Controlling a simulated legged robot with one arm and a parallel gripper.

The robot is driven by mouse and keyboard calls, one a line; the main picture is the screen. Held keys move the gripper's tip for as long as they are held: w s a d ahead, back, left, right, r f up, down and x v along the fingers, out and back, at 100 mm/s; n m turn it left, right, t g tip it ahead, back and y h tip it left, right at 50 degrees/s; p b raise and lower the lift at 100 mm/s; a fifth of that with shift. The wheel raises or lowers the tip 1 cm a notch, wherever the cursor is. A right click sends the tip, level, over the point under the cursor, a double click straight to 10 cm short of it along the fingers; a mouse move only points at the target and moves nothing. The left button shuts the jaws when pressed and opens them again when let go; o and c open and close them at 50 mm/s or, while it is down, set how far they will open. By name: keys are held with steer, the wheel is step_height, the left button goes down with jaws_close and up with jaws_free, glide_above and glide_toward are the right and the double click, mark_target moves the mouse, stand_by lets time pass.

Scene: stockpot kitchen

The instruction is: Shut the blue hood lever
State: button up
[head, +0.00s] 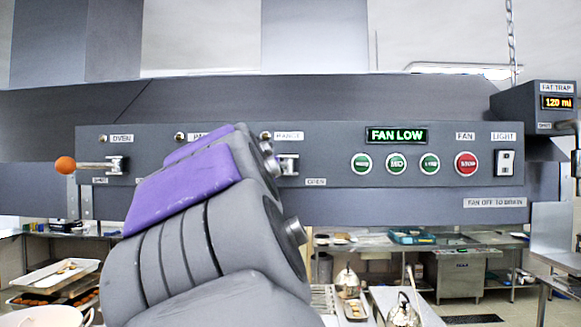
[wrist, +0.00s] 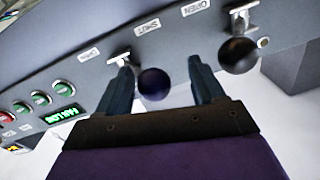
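The dark blue ball knob (wrist: 153,84) of the hood lever shows in the wrist view, just below its metal bracket (wrist: 120,59). My gripper (wrist: 161,64) is open, one finger on each side of the knob in the picture. I see a gap on the right finger's side; I cannot tell whether the left finger touches the knob. A SHUT label (wrist: 148,26) and an OPEN label (wrist: 88,55) sit on the panel beside the bracket. In the head view my arm hides the blue knob and my gripper; the RANGE bracket (head: 288,165) shows at the arm's right edge.
A black ball knob (wrist: 238,55) is close to the right finger in the wrist view. An orange-knobbed lever (head: 65,165) is at the panel's left, under OVEN. Fan buttons (head: 396,163) and a FAN LOW display (head: 396,135) are to the right. Counters with trays (head: 56,275) stand below.

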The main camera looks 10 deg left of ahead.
steer(key=shift+w+d, duration=0.15)
steer(key=shift+d, duration=0.05)
steer(key=shift+f, duration=0.1)
